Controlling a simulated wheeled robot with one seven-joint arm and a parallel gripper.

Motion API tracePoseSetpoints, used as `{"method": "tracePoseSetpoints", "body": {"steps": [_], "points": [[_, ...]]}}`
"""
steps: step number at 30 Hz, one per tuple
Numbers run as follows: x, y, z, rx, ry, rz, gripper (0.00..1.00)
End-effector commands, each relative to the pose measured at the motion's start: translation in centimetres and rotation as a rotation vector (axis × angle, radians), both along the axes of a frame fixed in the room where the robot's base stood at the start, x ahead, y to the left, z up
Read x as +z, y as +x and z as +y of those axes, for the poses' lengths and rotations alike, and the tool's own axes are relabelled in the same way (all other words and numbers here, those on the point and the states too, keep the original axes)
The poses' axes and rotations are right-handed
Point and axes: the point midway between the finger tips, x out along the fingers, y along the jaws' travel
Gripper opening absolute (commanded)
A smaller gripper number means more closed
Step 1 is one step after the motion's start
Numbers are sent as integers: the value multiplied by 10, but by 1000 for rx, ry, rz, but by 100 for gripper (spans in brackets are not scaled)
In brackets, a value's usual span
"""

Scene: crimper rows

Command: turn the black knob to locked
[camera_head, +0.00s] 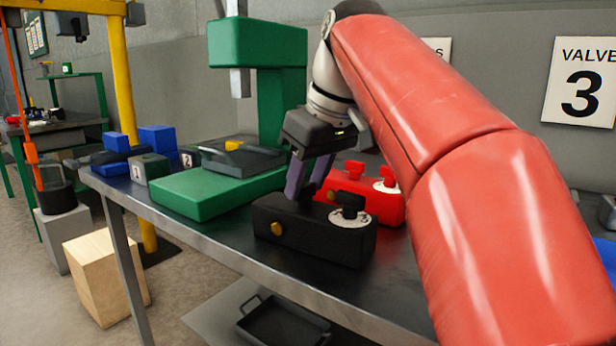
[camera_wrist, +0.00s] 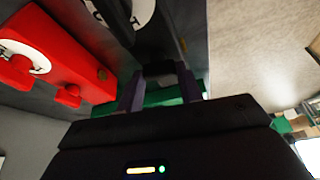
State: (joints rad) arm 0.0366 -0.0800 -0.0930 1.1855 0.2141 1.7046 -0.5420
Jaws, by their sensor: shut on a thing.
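A black box (camera_head: 315,240) stands near the table's front edge. On its right end a black knob (camera_head: 349,204) sits on a white dial, free of my gripper; the setting on the dial is too small to read. A brass-coloured button (camera_head: 277,229) is on its front. My gripper (camera_head: 299,192) points down at the box's left end, left of the dial knob. In the wrist view its two fingers close on a dark handle (camera_wrist: 158,69) of the box. Part of the white dial (camera_wrist: 137,12) shows at the top edge there.
A red box (camera_head: 368,197) with red knobs stands just behind, and also shows in the wrist view (camera_wrist: 55,70). A green press (camera_head: 205,192) stands to the left. Blue blocks (camera_head: 157,138) lie farther left. The table's front right is clear.

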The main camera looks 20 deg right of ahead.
Motion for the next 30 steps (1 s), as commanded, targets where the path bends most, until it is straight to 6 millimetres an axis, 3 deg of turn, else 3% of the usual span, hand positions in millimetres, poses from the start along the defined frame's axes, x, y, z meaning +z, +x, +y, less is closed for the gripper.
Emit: {"method": "tracePoseSetpoints", "body": {"steps": [30], "points": [[1, 0, 6, -957, 0, -2, 13]]}}
